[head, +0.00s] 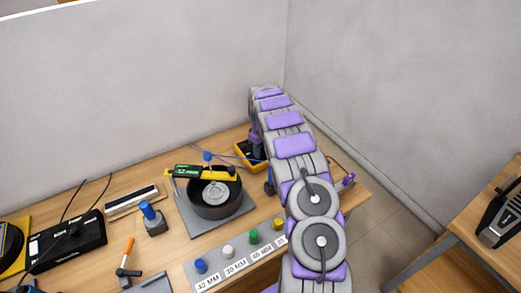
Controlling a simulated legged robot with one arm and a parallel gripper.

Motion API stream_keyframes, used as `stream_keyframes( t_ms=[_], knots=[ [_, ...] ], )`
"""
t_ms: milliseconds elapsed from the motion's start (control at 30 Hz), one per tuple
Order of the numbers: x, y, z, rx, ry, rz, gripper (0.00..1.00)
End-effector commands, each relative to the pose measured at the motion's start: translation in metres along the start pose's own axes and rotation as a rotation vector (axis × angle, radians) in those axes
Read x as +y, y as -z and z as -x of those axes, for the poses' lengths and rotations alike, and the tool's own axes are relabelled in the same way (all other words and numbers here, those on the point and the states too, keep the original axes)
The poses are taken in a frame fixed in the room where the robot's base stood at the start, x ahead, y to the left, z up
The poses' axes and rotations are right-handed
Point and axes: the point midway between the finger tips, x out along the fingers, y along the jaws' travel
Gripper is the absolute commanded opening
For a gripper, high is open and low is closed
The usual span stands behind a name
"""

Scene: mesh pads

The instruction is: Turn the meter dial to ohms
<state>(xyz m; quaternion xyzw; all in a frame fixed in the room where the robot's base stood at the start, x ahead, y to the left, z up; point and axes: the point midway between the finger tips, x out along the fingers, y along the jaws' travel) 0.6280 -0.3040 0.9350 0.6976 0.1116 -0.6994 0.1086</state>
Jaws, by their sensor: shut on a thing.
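The meter (242,151) is a yellow-cased unit with a dark face at the back of the wooden bench, near the wall corner. My gripper (258,153) points down onto the face of the meter, at the far end of my purple and grey arm. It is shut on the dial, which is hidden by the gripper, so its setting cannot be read. Thin blue and dark leads run beside the meter.
A black round pan (216,208) on a grey plate stands left of the meter, with a yellow and green gauge (207,173) across it. A labelled strip with coloured knobs (228,270) lies at the front. A black box (66,239) is at left. Walls stand close behind.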

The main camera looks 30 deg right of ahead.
Motion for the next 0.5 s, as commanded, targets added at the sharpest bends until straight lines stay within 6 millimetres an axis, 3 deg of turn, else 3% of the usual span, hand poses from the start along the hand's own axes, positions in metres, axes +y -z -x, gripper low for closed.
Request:
stream_keyframes(
  t_ms=[500],
  knots=[
    [0.0004, 0.0033, 0.0048, 0.009, -0.006, -0.337, 0.05]
  ],
)
